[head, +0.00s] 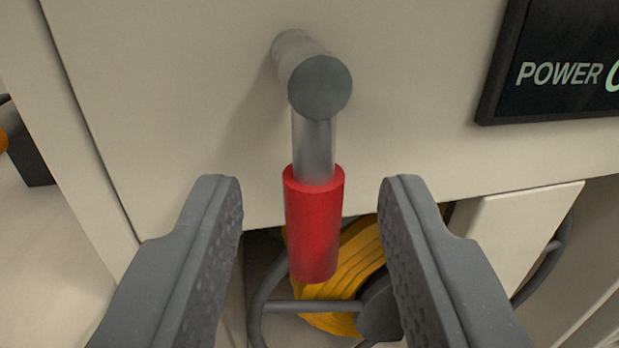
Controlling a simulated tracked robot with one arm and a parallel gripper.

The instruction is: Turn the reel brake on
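A lever with a grey metal shaft (313,145) and a red grip (314,225) hangs straight down from a round pivot (319,86) on a cream panel. I take this lever to be the reel brake. My gripper (312,190) is open, with one dark grey finger on each side of the red grip. Clear gaps show between the grip and both fingers. Behind and below the lever is a reel with a yellow-orange wound hose or line (352,262) and a dark frame. The fingers and red grip hide part of it.
The cream panel (190,80) fills the background. A black sign (560,60) reading "POWER" is at the upper right, cut off by the frame edge. A pale flap or plate (520,232) juts out at the lower right. A dark object with an orange part is at the left edge.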

